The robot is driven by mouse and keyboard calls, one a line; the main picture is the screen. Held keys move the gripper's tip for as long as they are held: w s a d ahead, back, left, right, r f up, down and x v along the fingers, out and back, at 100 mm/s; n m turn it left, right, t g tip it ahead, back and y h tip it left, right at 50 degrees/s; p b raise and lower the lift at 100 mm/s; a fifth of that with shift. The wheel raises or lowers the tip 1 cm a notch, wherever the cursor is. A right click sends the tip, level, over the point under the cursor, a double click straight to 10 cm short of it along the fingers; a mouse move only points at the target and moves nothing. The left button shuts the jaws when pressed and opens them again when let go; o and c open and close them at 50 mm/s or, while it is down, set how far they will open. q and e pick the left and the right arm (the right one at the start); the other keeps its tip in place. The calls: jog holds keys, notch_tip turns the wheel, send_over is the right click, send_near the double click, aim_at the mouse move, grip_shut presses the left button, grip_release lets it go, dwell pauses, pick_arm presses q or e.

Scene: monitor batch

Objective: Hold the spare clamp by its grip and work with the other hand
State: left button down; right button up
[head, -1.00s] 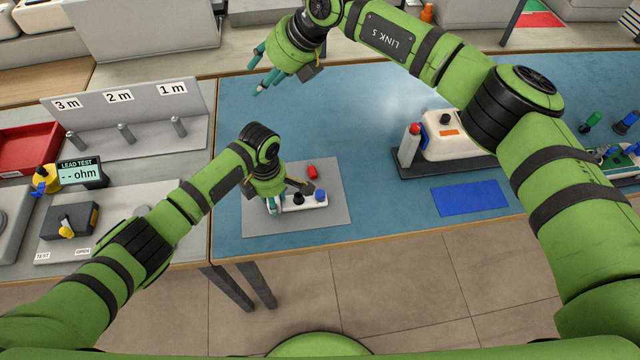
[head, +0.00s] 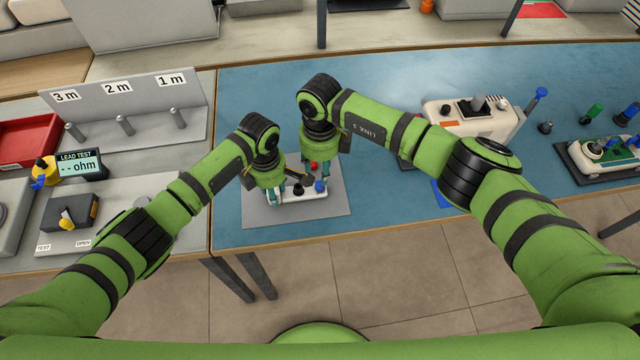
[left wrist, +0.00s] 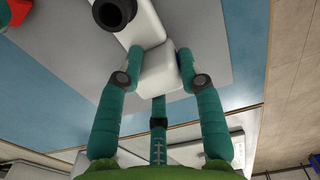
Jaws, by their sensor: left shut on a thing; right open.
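The spare clamp, a white bar (head: 311,194) with a black knob (head: 298,188) and a blue knob (head: 320,186), lies on a grey mat (head: 262,216). My left gripper (head: 275,193) is shut on the clamp's white block-shaped end, its grip (left wrist: 158,72), seen between both teal fingers in the left wrist view. The black knob (left wrist: 114,12) also shows there. My right gripper (head: 317,172) is open and points down over the mat, close to the blue knob and a red piece (head: 313,165). Whether it touches either is hard to tell.
A lead tester (head: 79,166) reading "-- ohm" stands left, below a grey panel marked 3 m, 2 m, 1 m (head: 150,97). White devices (head: 470,120) and (head: 600,152) stand right. Blue table (head: 250,100) is clear behind the mat.

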aim_at(320, 184)
jog(key=shift+f, duration=3.25)
grip_shut()
